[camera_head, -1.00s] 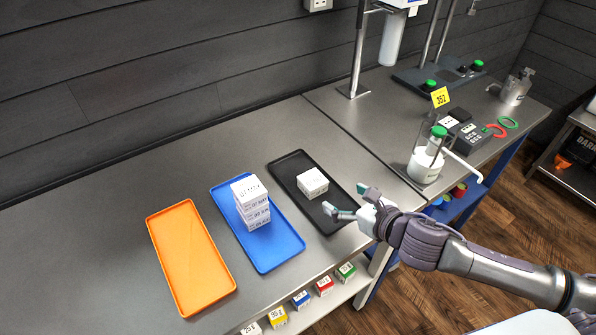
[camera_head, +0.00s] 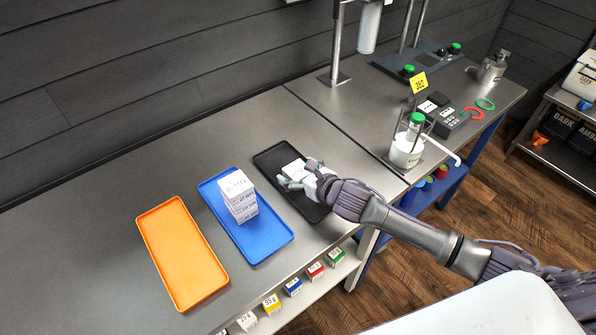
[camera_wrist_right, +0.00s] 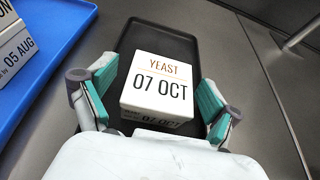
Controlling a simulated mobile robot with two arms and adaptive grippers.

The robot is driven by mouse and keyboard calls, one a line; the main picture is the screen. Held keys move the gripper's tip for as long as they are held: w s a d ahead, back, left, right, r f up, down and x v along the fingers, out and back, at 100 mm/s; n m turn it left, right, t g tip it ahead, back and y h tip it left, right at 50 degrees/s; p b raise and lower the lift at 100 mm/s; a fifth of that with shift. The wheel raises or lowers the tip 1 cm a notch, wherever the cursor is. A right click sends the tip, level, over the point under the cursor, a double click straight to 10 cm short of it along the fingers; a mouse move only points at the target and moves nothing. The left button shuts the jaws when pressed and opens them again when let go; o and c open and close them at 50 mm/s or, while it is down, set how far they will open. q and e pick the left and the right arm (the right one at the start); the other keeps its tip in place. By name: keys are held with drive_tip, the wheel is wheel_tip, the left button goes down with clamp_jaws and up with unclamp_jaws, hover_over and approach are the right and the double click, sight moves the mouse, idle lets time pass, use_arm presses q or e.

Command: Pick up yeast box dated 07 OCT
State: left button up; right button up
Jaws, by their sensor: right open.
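The white yeast box dated 07 OCT (camera_wrist_right: 158,85) sits on the black tray (camera_wrist_right: 165,35). Its top print reads YEAST 07 OCT in the right wrist view. In the head view the box (camera_head: 293,170) is partly hidden by my right gripper (camera_head: 291,182). The right gripper (camera_wrist_right: 157,98) is open, with one teal-padded finger on each side of the box and small gaps between. More 07 OCT print shows on the near side, partly cut off by my gripper's palm. My left gripper is not in view.
An empty orange tray (camera_head: 182,255) lies further left. A white vessel with a green cap (camera_head: 406,150) stands at the right.

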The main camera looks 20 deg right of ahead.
drive_tip(key=shift+x, duration=0.9)
drive_tip(key=shift+s, duration=0.15)
drive_tip(key=shift+c, duration=0.4)
drive_tip(key=c, duration=1.1)
drive_tip(key=shift+c, duration=0.2)
drive_tip(key=shift+r, duration=0.15)
